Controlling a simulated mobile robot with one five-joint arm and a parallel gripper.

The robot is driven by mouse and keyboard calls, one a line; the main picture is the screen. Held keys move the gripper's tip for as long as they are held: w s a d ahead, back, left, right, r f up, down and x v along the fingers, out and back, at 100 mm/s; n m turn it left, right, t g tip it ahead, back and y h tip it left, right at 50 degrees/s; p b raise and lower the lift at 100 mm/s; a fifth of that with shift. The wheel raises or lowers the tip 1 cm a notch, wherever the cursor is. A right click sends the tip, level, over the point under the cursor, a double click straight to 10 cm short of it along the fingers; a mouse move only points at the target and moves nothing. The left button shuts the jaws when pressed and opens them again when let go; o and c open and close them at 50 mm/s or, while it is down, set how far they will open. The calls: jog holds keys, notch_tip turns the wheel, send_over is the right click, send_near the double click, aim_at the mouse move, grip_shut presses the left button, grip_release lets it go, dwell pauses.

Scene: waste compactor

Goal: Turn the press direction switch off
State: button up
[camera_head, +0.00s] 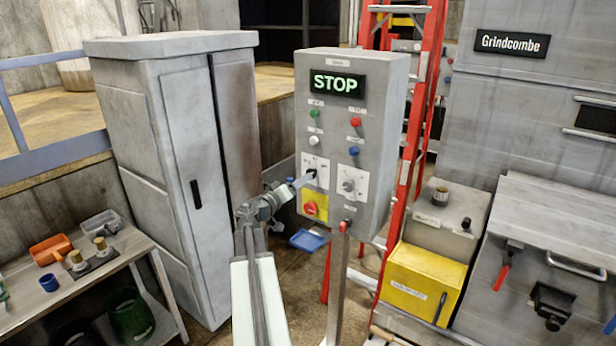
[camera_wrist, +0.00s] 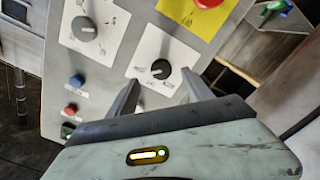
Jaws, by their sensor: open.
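A grey control box (camera_head: 385,130) on a post carries two rotary switches on white plates. The right switch (camera_head: 349,186) has a grey knob and stands clear. In the wrist view, which is roughly upside down, a black knob (camera_wrist: 162,74) with a white mark lies between and just ahead of the fingertips of my open gripper (camera_wrist: 162,84). The fingers look apart from it. The grey knob (camera_wrist: 84,28) is at upper left. The labels are too small to read, so I cannot tell which is press direction.
A lit STOP display (camera_head: 338,83) and several coloured buttons sit above the switches. A red emergency button (camera_head: 311,208) on yellow is just below the left switch. A red ladder (camera_head: 425,90) stands behind, a grey cabinet (camera_head: 150,130) at left, a yellow box (camera_head: 420,285) at right.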

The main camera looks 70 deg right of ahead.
aim_at(312, 173)
jog(key=x, duration=0.5)
jog(key=shift+d, duration=0.25)
grip_shut()
jog(key=shift+f, duration=0.1)
